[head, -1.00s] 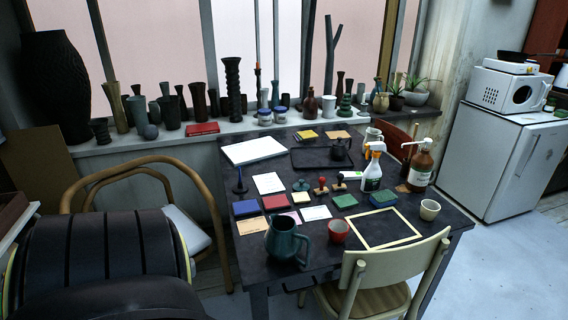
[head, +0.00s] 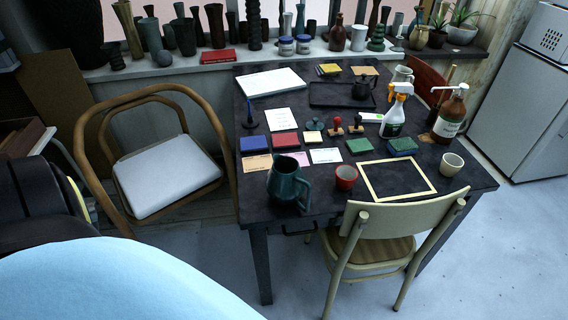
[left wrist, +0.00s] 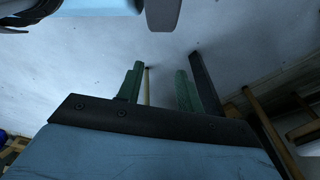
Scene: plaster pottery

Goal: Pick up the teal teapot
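A teal jug-like pot (head: 288,184) with a handle on its right stands upright near the table's front left corner in the head view. It is the nearest match to the teal teapot; no spout is clear. A small dark teapot (head: 362,89) stands on a black tray (head: 330,98) at the back of the table. My left gripper (left wrist: 160,85) shows only in the left wrist view, with its green-padded fingers apart and nothing between them. Floor shows beyond them. Neither gripper shows in the head view.
The dark table (head: 225,214) also holds a red cup (head: 346,177), a wooden frame (head: 397,197), a beige cup (head: 452,164) and a spray bottle (head: 394,118). A cream chair (head: 400,220) stands at the front. A wooden armchair (head: 165,178) stands to the left.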

